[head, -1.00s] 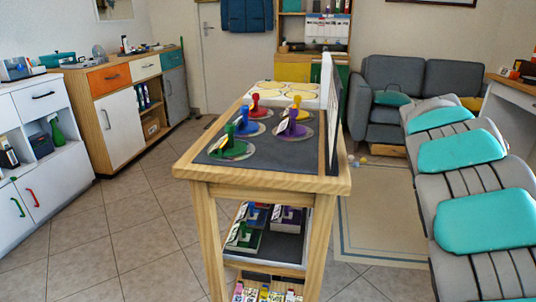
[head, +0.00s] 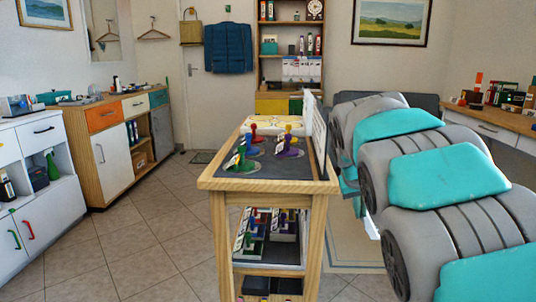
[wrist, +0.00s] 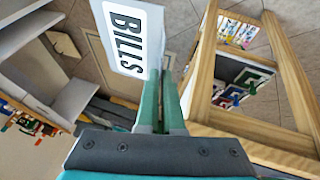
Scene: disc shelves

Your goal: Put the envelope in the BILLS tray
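In the wrist view, a white envelope (wrist: 130,35) with bold dark "BILLS" lettering stands between the green fingers of my gripper (wrist: 162,82). The fingers are close together at its lower edge, and it appears pinched between them. I cannot pick out a tray marked BILLS in either view.
A wooden stand (head: 270,186) with coloured disc pieces is ahead, and shows close by at the right of the wrist view. A desk (head: 483,127) with small items is at the right wall. Cabinets (head: 40,190) line the left. The tiled floor between is clear.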

